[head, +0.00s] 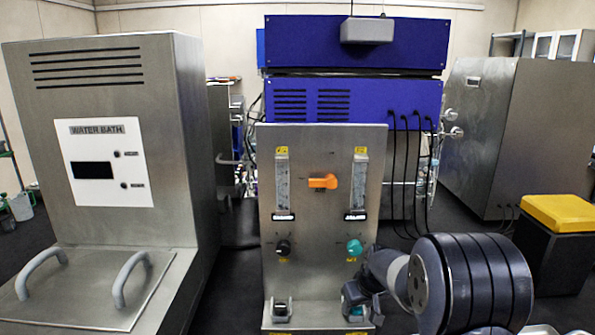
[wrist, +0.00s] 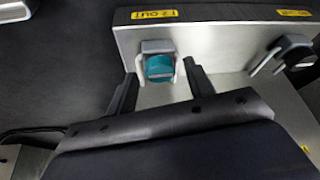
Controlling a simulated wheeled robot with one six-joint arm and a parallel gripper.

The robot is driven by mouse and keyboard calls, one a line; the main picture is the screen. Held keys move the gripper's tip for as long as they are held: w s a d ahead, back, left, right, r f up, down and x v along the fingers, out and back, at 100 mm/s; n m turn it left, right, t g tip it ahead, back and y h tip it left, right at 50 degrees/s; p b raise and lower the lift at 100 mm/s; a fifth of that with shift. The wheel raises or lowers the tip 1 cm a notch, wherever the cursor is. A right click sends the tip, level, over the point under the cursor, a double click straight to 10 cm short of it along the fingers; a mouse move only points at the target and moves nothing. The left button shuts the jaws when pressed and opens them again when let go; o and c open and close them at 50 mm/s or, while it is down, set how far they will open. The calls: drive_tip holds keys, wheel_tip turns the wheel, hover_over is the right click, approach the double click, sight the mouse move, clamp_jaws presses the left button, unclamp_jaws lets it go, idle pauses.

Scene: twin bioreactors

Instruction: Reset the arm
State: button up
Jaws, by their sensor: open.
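My gripper (wrist: 160,85) is open in the wrist view. Its two dark fingers stand on either side of a teal fitting (wrist: 160,67) in a grey bracket, on the panel edge labelled "T2 OUT". I cannot tell whether the fingers touch it. In the head view my arm comes in from the lower right, and my gripper (head: 362,298) is at the lower right of the steel panel (head: 320,215), partly covering the teal fitting there.
The panel carries an orange handle (head: 322,181), a black knob (head: 283,247), a teal knob (head: 355,247) and a dark fitting (head: 281,309). A water bath (head: 100,150) stands left. A yellow-topped bin (head: 560,212) stands right. Black cables (head: 405,180) hang behind the panel.

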drive_tip(key=shift+a+m+h+p, duration=0.2)
drive_tip(key=shift+m+h+p, duration=0.6)
drive_tip(key=shift+m, duration=1.1)
drive_tip(key=shift+a+m+h+p, duration=0.15)
drive_tip(key=shift+m+h, duration=0.2)
drive_tip(key=shift+m, duration=0.6)
drive_tip(key=shift+a+m+h+p, duration=0.15)
drive_tip(key=shift+m+h, duration=0.2)
drive_tip(key=shift+m, duration=0.6)
drive_tip(key=shift+s+r, duration=0.2)
drive_tip(key=shift+r, duration=0.3)
